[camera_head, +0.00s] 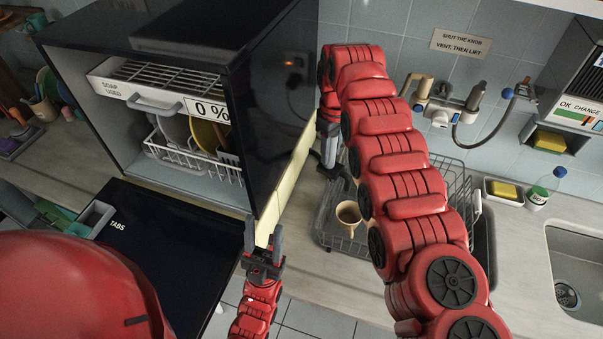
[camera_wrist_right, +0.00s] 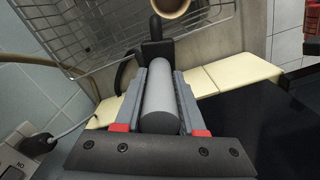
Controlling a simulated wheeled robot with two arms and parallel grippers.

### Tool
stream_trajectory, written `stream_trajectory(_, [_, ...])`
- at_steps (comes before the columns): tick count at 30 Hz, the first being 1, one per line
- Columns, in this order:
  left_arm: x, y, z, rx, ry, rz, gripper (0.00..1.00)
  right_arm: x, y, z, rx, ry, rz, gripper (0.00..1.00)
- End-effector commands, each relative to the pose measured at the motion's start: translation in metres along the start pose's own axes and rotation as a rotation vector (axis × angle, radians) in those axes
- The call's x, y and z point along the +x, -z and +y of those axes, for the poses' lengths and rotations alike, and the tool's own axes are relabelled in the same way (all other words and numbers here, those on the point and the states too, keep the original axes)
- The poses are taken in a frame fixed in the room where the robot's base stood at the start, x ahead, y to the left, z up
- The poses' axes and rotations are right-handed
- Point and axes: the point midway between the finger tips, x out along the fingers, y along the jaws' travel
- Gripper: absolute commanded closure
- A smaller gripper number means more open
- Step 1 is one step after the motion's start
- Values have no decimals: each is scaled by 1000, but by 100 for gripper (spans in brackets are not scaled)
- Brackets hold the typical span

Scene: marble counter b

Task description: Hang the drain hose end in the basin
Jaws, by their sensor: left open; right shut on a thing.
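My right gripper (camera_head: 329,152) points down beside the dishwasher's right side, above the counter behind the drying rack. In the right wrist view its fingers (camera_wrist_right: 158,95) are shut on a grey cylinder (camera_wrist_right: 160,100) with a black hooked fitting (camera_wrist_right: 154,48), which looks like the drain hose end. A dark part of it (camera_head: 337,172) shows below the fingers in the head view. A tan tube (camera_wrist_right: 35,77) runs near it; I cannot tell if they join. The basin (camera_head: 584,248) is at the far right, with a drain strainer. My left gripper (camera_head: 263,248) is open and empty before the dishwasher.
The wire rack (camera_head: 340,240) holds a tan cup (camera_head: 348,213). My right arm hides part of the rack. The dishwasher door (camera_head: 160,245) is folded down.

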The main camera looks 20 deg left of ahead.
Motion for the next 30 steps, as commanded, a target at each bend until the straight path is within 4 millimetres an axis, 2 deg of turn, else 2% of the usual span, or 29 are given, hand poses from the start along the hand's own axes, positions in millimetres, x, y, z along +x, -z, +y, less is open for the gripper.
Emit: stream_trajectory(30, [3, 0, 0, 0, 0, 0, 50, 4, 15, -20, -91, -4, 0, 100])
